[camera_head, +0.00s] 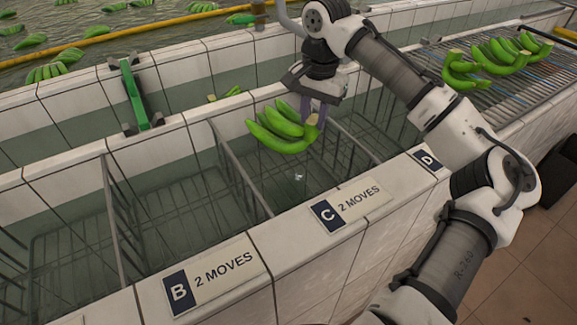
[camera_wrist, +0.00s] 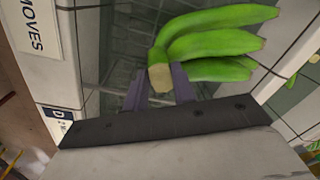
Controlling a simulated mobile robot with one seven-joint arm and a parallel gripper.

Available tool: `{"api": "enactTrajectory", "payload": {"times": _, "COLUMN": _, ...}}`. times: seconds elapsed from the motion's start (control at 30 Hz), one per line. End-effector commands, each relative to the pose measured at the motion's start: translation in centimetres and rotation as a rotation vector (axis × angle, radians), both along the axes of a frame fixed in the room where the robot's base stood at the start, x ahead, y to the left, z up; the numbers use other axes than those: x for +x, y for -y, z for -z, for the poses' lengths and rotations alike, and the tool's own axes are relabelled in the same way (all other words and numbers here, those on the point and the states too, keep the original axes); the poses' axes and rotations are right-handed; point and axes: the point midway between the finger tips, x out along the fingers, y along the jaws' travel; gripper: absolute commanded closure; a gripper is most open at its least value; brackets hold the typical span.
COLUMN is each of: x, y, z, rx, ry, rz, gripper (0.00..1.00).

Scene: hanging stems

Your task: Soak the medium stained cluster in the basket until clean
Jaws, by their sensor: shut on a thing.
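My gripper (camera_head: 318,106) is shut on the cut crown of a green banana cluster (camera_head: 282,128) and holds it above the tank compartment marked C. In the wrist view the cluster (camera_wrist: 215,42) spreads out from the pale crown between my two fingers (camera_wrist: 160,88). No stain shows clearly on the faces I see. Below the cluster, the wire basket (camera_head: 238,170) of compartment C sits in water, and the cluster hangs apart from it. I cannot tell the cluster's size class for sure.
Compartment B, with its sign (camera_head: 215,275), lies to the left; the C sign (camera_head: 347,205) is on the front ledge. A green handle (camera_head: 133,92) stands on the back wall. Other clusters (camera_head: 497,55) lie on a rack at right. More bananas float in the pool behind.

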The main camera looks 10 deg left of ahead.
Motion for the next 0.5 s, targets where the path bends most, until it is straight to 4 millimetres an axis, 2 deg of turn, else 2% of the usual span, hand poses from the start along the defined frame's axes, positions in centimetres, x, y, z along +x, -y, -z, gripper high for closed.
{"api": "enactTrajectory", "payload": {"times": 0.03, "x": 0.0, "y": -0.1, "z": -1.0, "rx": 0.004, "ry": 0.002, "rz": 0.000, "gripper": 1.00}}
{"api": "enactTrajectory", "payload": {"times": 0.5, "x": 0.0, "y": 0.0, "z": -4.7, "rx": 0.004, "ry": 0.002, "rz": 0.000, "gripper": 1.00}}
